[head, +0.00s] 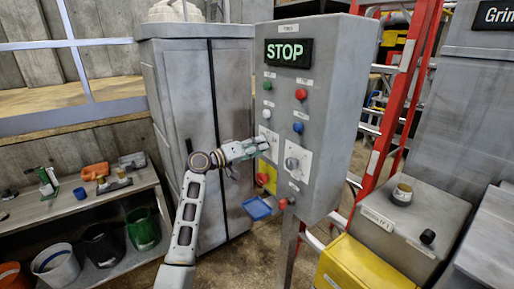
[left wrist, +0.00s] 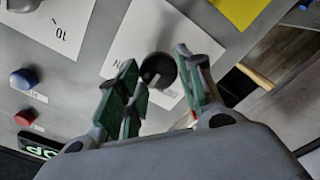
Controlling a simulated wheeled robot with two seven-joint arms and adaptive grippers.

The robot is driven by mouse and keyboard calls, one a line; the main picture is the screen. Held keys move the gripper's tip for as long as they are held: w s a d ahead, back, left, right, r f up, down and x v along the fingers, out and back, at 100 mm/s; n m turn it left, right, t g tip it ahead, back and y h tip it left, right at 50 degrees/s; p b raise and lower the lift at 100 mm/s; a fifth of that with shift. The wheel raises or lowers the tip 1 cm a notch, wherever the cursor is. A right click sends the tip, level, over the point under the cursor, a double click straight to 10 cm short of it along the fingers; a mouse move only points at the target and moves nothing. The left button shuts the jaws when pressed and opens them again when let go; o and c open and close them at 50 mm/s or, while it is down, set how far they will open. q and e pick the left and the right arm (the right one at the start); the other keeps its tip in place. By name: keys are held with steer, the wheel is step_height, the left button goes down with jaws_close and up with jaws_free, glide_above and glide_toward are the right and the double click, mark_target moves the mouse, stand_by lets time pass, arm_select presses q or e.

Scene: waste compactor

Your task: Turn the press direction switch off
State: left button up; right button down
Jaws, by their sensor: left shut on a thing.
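The grey control box (head: 318,110) stands upright on a post in the head view, with a lit STOP display (head: 289,52) near its top. A dark round switch knob (left wrist: 158,70) sits on a white plate on the box face, seen in the left wrist view. My left gripper (head: 262,145) reaches this plate from the left. In the left wrist view the gripper (left wrist: 159,72) has its green-padded fingers on both sides of the knob and is shut on it. The fingers hide the knob in the head view. My right gripper is not in view.
A second dial (head: 294,163) on a white plate is to the right of the switch. Red (head: 301,94) and blue (head: 298,127) buttons sit above it. A red ladder (head: 405,90) stands behind.

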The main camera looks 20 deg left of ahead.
arm_select(q)
steer(key=o, duration=1)
steer(key=shift+a, duration=0.1)
steer(key=v, duration=1.2)
